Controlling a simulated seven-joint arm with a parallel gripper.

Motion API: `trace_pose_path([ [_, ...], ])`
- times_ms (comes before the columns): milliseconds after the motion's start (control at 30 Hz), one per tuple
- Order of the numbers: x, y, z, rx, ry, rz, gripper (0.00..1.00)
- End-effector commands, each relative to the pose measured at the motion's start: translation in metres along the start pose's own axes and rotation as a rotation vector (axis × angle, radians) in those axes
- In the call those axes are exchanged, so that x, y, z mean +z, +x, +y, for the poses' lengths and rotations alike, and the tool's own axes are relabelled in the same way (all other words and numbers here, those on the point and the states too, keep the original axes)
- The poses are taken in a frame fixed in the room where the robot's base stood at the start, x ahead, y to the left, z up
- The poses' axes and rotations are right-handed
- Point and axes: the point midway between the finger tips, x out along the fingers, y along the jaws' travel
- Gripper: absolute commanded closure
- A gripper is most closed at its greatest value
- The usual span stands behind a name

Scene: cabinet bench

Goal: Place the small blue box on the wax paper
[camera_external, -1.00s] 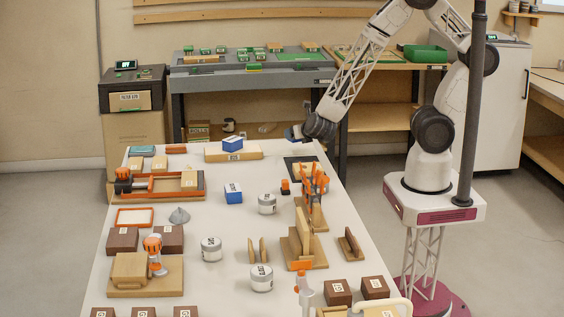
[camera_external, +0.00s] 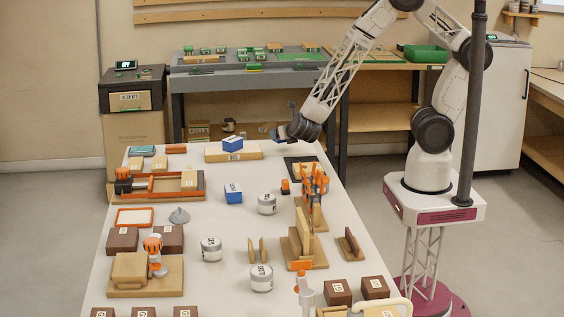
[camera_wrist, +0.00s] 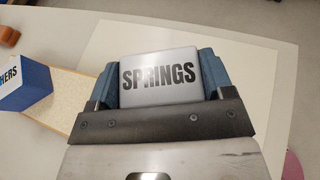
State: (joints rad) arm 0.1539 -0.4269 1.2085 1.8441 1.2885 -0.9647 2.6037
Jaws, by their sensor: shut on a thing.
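A large cream sheet-like area (camera_wrist: 240,62), apparently the wax paper, lies below and behind the held box in the wrist view. The held box hides part of it. I cannot pick out the sheet in the external view.
Another blue box (camera_external: 233,194) stands mid-table. A dark mat (camera_external: 296,160) and orange clamps (camera_external: 315,178) are nearer.

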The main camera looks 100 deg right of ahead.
Motion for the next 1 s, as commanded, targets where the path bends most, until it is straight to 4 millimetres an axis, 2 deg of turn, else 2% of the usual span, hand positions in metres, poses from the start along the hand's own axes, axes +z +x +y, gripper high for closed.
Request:
trace_pose_path([
  [333,-0.029,0.012,0.000,0.000,-0.001,0.000,0.52],
  [800,-0.033,0.013,0.000,0.000,-0.001,0.000,0.52],
  [833,-0.033,0.014,0.000,0.000,-0.001,0.000,0.24],
  [1000,-0.033,0.013,0.000,0.000,-0.001,0.000,0.00],
])
